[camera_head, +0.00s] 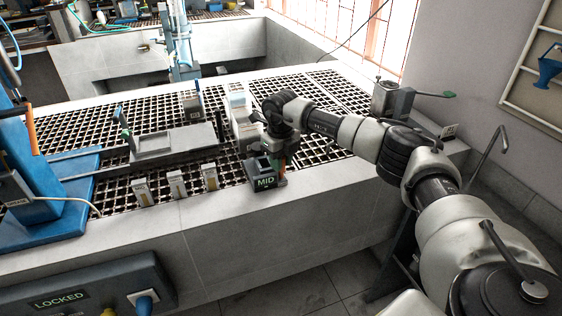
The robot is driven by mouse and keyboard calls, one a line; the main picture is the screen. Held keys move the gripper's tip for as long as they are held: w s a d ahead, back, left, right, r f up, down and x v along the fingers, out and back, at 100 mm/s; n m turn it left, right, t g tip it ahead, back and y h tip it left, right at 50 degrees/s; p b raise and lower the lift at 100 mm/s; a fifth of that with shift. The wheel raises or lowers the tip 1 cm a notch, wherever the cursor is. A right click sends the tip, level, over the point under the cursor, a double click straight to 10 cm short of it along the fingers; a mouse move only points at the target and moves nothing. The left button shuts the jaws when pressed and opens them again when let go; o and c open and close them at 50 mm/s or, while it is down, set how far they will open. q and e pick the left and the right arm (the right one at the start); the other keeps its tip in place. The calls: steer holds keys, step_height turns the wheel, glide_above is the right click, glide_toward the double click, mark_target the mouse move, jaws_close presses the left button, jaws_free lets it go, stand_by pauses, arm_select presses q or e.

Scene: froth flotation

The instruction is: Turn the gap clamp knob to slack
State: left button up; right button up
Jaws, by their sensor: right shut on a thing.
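A small dark box with a green "MID" display (266,182) sits at the front edge of the grated bench; I take it to be the gap clamp. My right gripper (272,160) reaches down over this box from the right and is shut on its knob. The knob itself is mostly hidden by the gripper fingers. An orange-red part shows beside the fingers. My left gripper is not in view.
The bench has black grating and a pale stone rim (340,185). A grey tray (172,141) and several small labelled blocks stand left of the clamp. A blue stand (45,190) is at far left. A panel reading "LOCKED" (62,300) is at lower left. A green-handled device (395,100) stands right.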

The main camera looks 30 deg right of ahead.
steer(key=n+b, duration=0.1)
steer(key=n, duration=1.1)
steer(key=shift+r+b, duration=0.1)
steer(key=shift+b, duration=0.25)
stand_by(0.4)
steer(key=o, duration=0.9)
steer(key=shift+o, duration=0.2)
step_height(320, 180, up, 11)
steer(key=shift+f+b, duration=0.15)
steer(key=shift+b, duration=0.5)
